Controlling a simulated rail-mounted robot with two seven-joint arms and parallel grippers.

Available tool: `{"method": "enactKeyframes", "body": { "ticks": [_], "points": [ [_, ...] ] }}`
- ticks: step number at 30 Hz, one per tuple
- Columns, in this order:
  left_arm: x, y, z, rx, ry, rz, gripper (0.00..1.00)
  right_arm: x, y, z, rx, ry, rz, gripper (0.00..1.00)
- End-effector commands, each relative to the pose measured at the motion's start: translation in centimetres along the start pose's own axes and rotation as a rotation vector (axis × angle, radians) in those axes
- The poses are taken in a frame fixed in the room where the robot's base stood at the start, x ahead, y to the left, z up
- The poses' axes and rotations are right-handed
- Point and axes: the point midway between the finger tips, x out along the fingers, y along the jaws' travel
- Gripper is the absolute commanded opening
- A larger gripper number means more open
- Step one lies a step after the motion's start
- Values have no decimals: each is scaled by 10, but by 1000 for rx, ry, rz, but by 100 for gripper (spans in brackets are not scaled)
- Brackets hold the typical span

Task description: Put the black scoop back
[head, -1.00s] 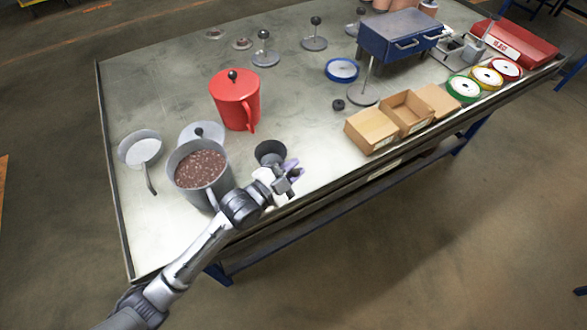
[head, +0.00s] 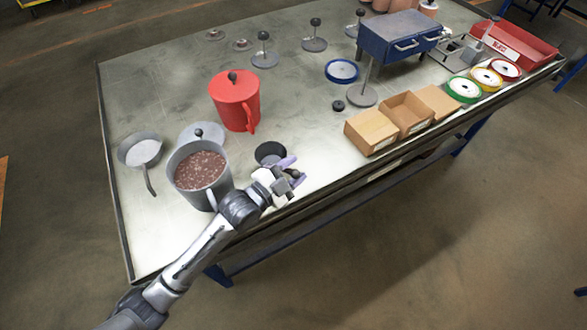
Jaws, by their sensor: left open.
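The black scoop (head: 268,152) shows as a small dark round bowl near the front edge of the table, just beyond my left gripper. My left gripper (head: 292,173) is open beside the scoop, at its near right, with nothing visible between its fingers. The gripper hides the scoop's near side, and I cannot make out its handle or whether the two touch. A large grey pot (head: 212,190) of reddish-brown granules stands to the left of the scoop. My right gripper is out of view.
A grey pan-like scoop with pale contents (head: 144,165) lies at the left, by a grey lid (head: 190,131). A red lidded jug (head: 232,108) stands behind. Cardboard boxes (head: 371,133) line the front right.

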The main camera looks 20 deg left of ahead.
Motion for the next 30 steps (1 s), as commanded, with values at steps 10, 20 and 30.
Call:
{"method": "enactKeyframes", "body": {
  "ticks": [10, 20, 30],
  "points": [
    [-51, 0, 1, 2, -3, 2, 43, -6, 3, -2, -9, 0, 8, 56],
    [-73, 0, 1, 0, -2, 1, 43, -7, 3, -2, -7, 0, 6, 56],
    [-74, 0, 1, 0, -2, 0, 43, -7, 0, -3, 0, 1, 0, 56]
  ]
}}
